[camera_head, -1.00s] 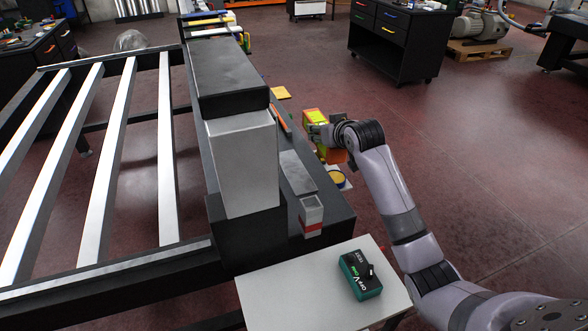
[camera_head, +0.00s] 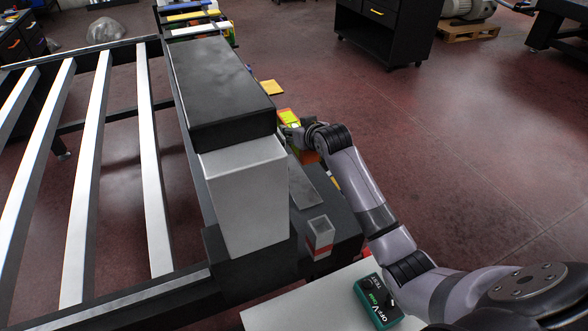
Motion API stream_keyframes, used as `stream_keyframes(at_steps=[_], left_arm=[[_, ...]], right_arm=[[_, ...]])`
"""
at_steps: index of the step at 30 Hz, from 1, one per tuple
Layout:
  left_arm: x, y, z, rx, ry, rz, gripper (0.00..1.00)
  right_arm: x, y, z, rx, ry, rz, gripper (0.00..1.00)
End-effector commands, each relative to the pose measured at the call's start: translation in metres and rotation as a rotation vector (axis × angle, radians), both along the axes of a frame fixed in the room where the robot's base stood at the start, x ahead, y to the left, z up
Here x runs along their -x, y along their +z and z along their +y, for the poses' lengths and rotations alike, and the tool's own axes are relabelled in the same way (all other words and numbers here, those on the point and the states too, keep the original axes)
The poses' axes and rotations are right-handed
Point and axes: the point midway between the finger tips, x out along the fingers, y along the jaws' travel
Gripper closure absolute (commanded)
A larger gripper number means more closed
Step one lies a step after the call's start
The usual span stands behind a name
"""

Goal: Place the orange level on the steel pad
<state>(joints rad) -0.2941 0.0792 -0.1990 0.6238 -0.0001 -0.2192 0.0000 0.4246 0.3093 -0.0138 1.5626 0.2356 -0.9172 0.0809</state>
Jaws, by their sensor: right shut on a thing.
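My right gripper (camera_head: 293,135) is beside the right edge of the dark machine ledge, shut on an orange item with a bright yellow-green face, which I take to be the orange level (camera_head: 289,117). The fingers and wrist cover much of it, and an orange part shows below the wrist. A flat grey plate (camera_head: 304,187), which may be the steel pad, lies on the ledge nearer to me. The held level is beyond the plate, apart from it. My left gripper is not in view.
A tall silver and black block (camera_head: 245,190) stands left of the plate. A small box with a red band (camera_head: 320,238) stands at the plate's near end. A green tester (camera_head: 377,300) lies on a white table (camera_head: 300,305). A yellow piece (camera_head: 272,88) lies farther back.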

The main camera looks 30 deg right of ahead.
Motion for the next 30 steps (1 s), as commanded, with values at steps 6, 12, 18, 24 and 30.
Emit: stream_keyframes(at_steps=[6, 12, 18, 24, 30], left_arm=[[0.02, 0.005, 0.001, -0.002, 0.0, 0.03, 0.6], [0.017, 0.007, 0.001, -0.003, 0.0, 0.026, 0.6], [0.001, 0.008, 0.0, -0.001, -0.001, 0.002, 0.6], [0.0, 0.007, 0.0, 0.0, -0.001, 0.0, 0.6], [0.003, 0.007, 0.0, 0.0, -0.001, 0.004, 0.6]], right_arm=[[0.0, -0.054, 0.0, -0.001, 0.0, -0.001, 1.0], [-0.001, -0.095, 0.001, -0.001, 0.0, -0.005, 1.0], [-0.001, -0.111, 0.0, 0.0, 0.0, -0.008, 1.0], [-0.001, -0.138, 0.0, -0.001, -0.001, -0.005, 1.0], [-0.001, -0.149, 0.0, 0.0, 0.0, -0.008, 1.0]])
